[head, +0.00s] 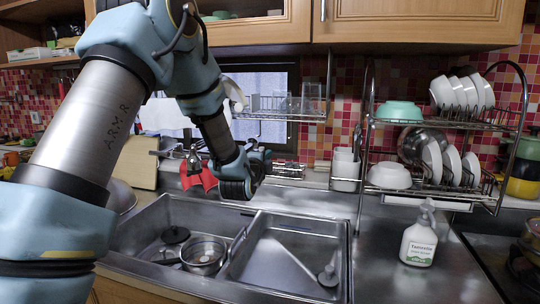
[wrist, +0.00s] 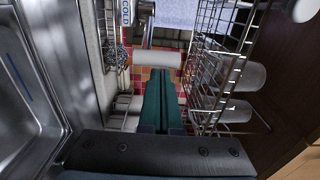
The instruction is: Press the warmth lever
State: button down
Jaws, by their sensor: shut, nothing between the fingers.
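My gripper (wrist: 161,75) is shut and empty, its two dark green fingers pressed together in the wrist view. In the head view my gripper (head: 262,158) is above the back edge of the sink. Just beyond the fingertips in the wrist view is a pale cylindrical piece (wrist: 157,58) on a metal stem, which may be the warmth lever. A small label plate (wrist: 125,13), seemingly reading COLD, is to its left. I cannot tell whether the fingertips touch the pale piece. In the head view the lever cannot be made out clearly.
The double sink (head: 290,255) holds a pot (head: 203,252). A wire rack (wrist: 215,65) with cups runs close along the fingers' right side. Red cloth (head: 198,177) hangs left of my gripper.

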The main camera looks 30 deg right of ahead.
jog(key=shift+a, duration=0.1)
jog(key=shift+w+a+m+g+h+b, duration=0.1)
jog(key=shift+a+m+g+h+b, duration=0.25)
jog(key=shift+b, duration=0.3)
